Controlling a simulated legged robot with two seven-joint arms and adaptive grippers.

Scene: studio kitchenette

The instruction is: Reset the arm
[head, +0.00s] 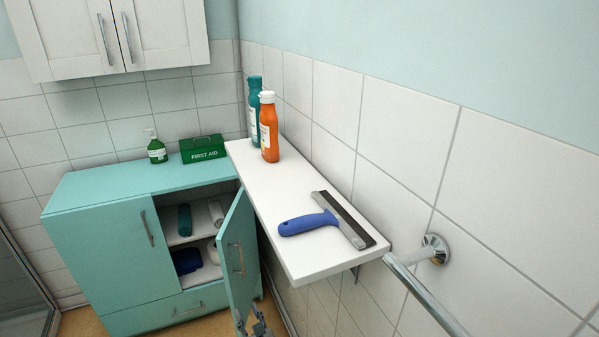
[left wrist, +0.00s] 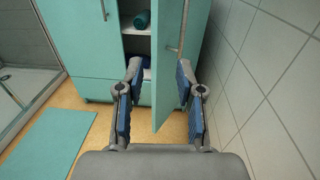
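My left gripper (head: 260,326) shows only in part at the bottom edge of the head view, beside the lower end of the open teal cabinet door (head: 238,258). In the left wrist view my left gripper (left wrist: 158,68) has its two blue-padded fingers spread apart, with nothing held between them. The cabinet door (left wrist: 172,85) appears behind and between the fingers there. How far it is from them is hard to tell. My right gripper is in neither view.
A white shelf (head: 312,247) holds a squeegee (head: 343,219), an orange bottle (head: 269,130) and a teal bottle (head: 254,100). A metal rail (head: 425,295) runs along the right wall. The teal cabinet (head: 100,250) stands open, with rolled towels inside. A mat (left wrist: 50,145) lies on the floor.

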